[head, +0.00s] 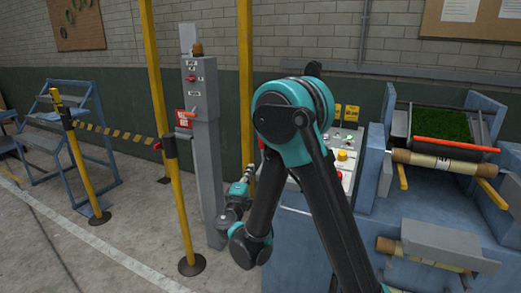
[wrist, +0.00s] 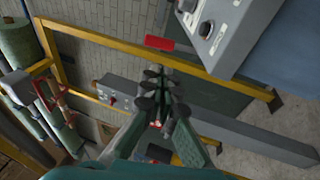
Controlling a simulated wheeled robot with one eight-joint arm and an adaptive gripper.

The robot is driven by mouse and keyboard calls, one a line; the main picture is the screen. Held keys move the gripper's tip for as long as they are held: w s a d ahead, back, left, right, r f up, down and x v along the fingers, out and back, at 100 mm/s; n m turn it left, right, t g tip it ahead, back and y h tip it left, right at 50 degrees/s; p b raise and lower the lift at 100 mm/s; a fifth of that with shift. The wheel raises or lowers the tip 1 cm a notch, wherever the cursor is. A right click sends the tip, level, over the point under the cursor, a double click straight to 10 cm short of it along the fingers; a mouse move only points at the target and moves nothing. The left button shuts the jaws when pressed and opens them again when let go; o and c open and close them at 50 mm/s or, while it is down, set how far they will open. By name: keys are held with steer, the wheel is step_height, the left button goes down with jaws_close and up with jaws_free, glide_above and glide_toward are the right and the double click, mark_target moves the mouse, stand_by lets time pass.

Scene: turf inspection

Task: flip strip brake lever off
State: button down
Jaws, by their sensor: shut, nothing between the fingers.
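A lever with a red grip (wrist: 160,43) sticks out from the side of the grey control panel (wrist: 222,32) in the wrist view; in the head view a bit of red (head: 262,144) shows beside my arm. No label on it can be read, so I cannot confirm it is the strip brake lever. My gripper (wrist: 155,75) is shut and empty, apart from the red grip and below it in the wrist picture. In the head view my gripper (head: 249,174) is low, between the grey post and the panel, partly blurred into my arm.
Yellow poles (head: 160,100) stand close by. The blue machine (head: 330,240) with a turf strip (head: 440,124) fills the right. Floor at front left is clear.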

steer(key=shift+w, duration=0.1)
steer(key=x, duration=1.4)
steer(key=shift+d, duration=0.15)
steer(key=w+d+r+g, duration=0.2)
steer(key=w+d+g, duration=0.1)
steer(key=w, duration=0.7)
steer(key=shift+w+d+m+g, duration=0.35)
steer(key=shift+d+m+g, duration=0.05)
steer(key=shift+g, duration=0.2)
steer(key=shift+r, duration=0.15)
steer(key=shift+d, duration=0.1)
